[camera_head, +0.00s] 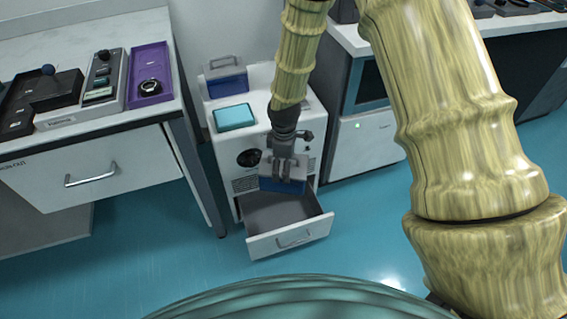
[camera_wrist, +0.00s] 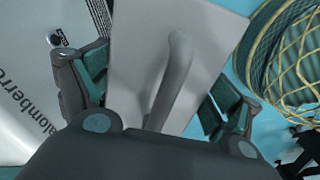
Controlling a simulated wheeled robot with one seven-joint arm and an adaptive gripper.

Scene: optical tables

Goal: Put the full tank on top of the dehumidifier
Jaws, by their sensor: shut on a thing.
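The dehumidifier (camera_head: 226,151) is a white cabinet with a dark round knob on its front and an open, empty-looking drawer (camera_head: 290,238) at its base. My gripper (camera_head: 284,170) is shut on the handle of a blue tank with a grey lid (camera_head: 283,184), held in front of the cabinet, above the drawer. In the wrist view the grey lid (camera_wrist: 130,60) and its handle (camera_wrist: 172,80) lie between my fingers (camera_wrist: 155,95). A second blue tank with a grey lid and handle (camera_head: 227,82) stands on top at the back left. I cannot tell the fill of either tank.
A teal box (camera_head: 235,117) sits on the dehumidifier's top, near its front left. A table (camera_head: 120,122) with trays and a purple tray (camera_head: 150,92) stands at left. A white cabinet (camera_head: 366,146) stands close at right. Blue floor (camera_head: 160,245) is free in front.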

